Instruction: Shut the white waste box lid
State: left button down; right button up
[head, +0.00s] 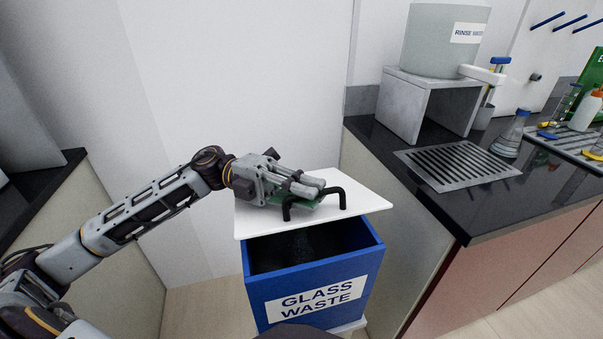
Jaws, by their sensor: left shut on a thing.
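A blue box (315,299) labelled GLASS WASTE stands on the floor between the two benches. Its front part is open, and the dark inside shows. The flat white lid (360,210) is above and behind this opening, with a gap at the front. A black bar handle (342,196) stands on the lid. My left gripper (318,194) reaches in from the left over the lid and is shut on the handle. Its fingers partly hide the handle. The lid's rear edge on the box is hidden. My right gripper is out of view.
At right, a black bench (480,200) with a drain grate (456,165) stands close to the box. It carries a grey stand (400,103) with a RINSE WASTE container (425,40), and flasks (510,135). A wall is behind the box; another dark bench is at left.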

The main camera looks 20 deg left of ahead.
pick_arm(q)
jog(key=shift+s+d+f+m+y+b, duration=0.2)
jog(key=shift+f, duration=0.35)
jog(key=shift+s+d+f+m+y+b, duration=0.15)
jog(key=shift+s+f+m+y, duration=0.05)
jog(key=shift+f, duration=0.35)
jog(key=c, duration=1.5)
grip_release()
jog(key=shift+a, duration=0.2)
jog(key=shift+w+a+f, duration=0.1)
jog(key=shift+w+a, duration=0.15)
jog(key=shift+a, duration=1.7)
jog(key=shift+w+a+f, duration=0.1)
jog(key=shift+w+a, duration=0.2)
jog(key=shift+a, duration=1.6)
jog(key=shift+w+a, duration=0.25)
jog(key=shift+a, duration=1.7)
